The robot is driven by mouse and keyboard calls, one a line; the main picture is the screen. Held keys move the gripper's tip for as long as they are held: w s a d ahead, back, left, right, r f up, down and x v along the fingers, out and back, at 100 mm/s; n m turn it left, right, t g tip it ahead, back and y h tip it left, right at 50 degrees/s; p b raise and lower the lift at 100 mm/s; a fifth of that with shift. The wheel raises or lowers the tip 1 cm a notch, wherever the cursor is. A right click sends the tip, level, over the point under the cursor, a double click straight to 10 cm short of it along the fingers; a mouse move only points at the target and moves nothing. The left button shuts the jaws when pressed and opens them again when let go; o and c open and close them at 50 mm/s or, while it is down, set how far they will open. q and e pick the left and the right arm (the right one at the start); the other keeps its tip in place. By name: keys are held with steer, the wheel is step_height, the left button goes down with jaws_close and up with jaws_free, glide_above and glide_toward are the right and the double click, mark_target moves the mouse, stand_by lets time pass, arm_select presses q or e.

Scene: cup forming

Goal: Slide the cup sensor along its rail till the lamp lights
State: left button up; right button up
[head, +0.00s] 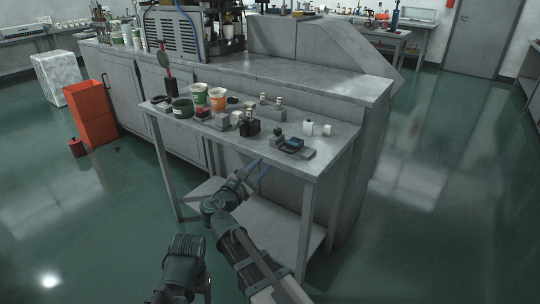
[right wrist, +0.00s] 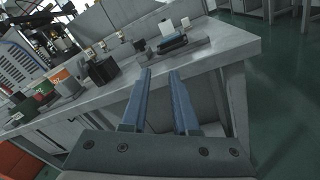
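A small dark block with a blue top (head: 293,144), which looks like the cup sensor, sits on a flat grey base or rail (head: 306,153) near the right front edge of the metal table. They also show in the right wrist view as the blue-topped block (right wrist: 172,43) and the grey strip (right wrist: 192,46). I cannot make out a lit lamp. My right gripper (head: 257,167) is open and empty, in front of the table edge, apart from the sensor. Its two blue fingers (right wrist: 160,73) point toward the table.
A large grey cabinet (head: 350,85) stands behind. Green floor is free at right.

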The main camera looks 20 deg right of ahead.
mark_target(291, 146)
steer(key=m, duration=0.1)
steer(key=a+m, duration=0.1)
steer(key=m, duration=0.1)
steer(key=m+y, duration=0.1)
steer(key=shift+a+r+t, duration=0.1)
steer(key=shift+a+t, duration=0.2)
steer(key=shift+t, duration=0.1)
jaws_close()
steer(key=m, duration=0.2)
steer(key=a+m+t+y, duration=0.1)
steer(key=m, duration=0.1)
steer(key=a+m, duration=0.1)
steer(key=m, duration=0.1)
steer(key=shift+w+a+m+y, duration=0.15)
steer(key=shift+w+m+y, duration=0.15)
steer(key=shift+y, duration=0.1)
steer(key=x, duration=1)
steer(key=shift+w+r, duration=0.2)
steer(key=shift+w, duration=0.05)
steer(key=s+d, duration=0.1)
steer(key=d, duration=0.1)
steer(key=shift+s+d, duration=0.25)
steer(key=shift+s, duration=0.1)
steer(key=shift+s+d+f, duration=0.1)
steer(key=shift+s+d, duration=0.1)
steer(key=shift+d, duration=0.4)
